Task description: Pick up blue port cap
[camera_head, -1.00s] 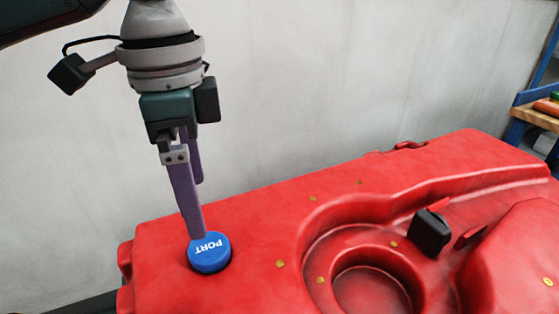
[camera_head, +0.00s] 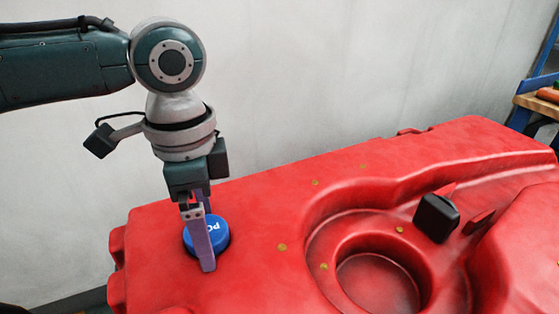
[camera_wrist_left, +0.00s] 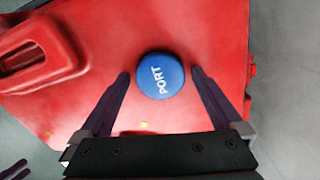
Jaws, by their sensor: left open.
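The blue port cap (camera_head: 217,238) is round, with white PORT lettering, and sits on top of the red tank (camera_head: 150,270) near its left end. My left gripper (camera_head: 206,242) points down over it, open. One purple finger crosses in front of the cap and hides part of it; the other is mostly hidden behind. In the left wrist view the cap (camera_wrist_left: 160,75) lies between the two fingertips, with a gap on each side. Dark purple shapes at the lower left corner of that view may be my right gripper (camera_wrist_left: 14,170); its jaws are unclear.
A round recess (camera_head: 378,284) and a black block (camera_head: 436,217) are on the tank, right of the cap. Several small yellow discs dot its surface. A pale wall (camera_head: 330,70) stands behind. A wooden shelf (camera_head: 537,103) is at the far right.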

